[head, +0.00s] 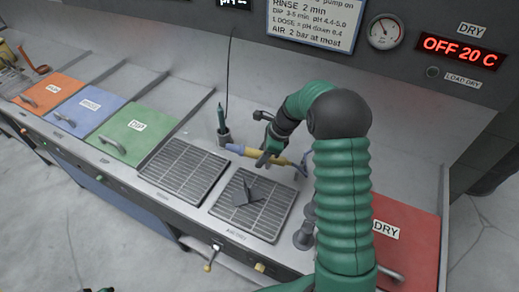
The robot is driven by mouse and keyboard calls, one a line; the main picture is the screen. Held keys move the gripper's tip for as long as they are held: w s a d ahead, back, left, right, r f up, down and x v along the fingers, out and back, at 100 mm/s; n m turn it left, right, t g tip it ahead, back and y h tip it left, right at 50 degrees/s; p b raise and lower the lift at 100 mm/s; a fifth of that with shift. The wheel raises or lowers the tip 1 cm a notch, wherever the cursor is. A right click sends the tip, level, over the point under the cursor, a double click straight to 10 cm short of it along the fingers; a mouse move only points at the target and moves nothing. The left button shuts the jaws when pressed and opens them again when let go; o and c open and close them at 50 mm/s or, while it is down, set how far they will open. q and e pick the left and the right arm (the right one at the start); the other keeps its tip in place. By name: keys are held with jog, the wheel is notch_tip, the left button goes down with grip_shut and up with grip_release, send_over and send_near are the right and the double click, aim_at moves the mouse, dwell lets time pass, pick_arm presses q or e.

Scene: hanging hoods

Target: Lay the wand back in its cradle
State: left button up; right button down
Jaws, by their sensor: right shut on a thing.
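The wand (250,152) has a yellow body with a blue left end and lies nearly level above the back of the grates. My right gripper (266,158), black and green, is shut on the wand near its middle. A blue-grey forked piece (304,165) is at the wand's right end. It may be part of the cradle; I cannot tell whether the wand touches it or rests in it. My right arm covers the area to the right of it. A small dark green and black piece at the bottom left edge may be my left gripper; its jaws cannot be made out.
Two grates (184,169) are set in the counter; a dark grey angular piece (249,193) lies on the right one. Orange, blue and green lids (134,131) are left; a red DRY lid (408,235) is right.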

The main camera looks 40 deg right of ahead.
jog(key=w+d+f, duration=0.1)
jog(key=w+d+f+p, duration=0.1)
jog(key=w, duration=0.1)
jog(key=w+d+f+p, duration=0.1)
jog(key=w+f, duration=0.1)
jog(key=shift+w+d, duration=0.2)
jog(key=shift+w, duration=0.05)
jog(key=shift+a+f, duration=0.1)
jog(key=shift+a, duration=0.05)
jog(key=shift+f+b, duration=0.3)
jog(key=shift+f, duration=0.35)
jog(key=c, duration=1.2)
grip_release()
jog(key=shift+o, duration=0.7)
jog(key=shift+r, duration=0.1)
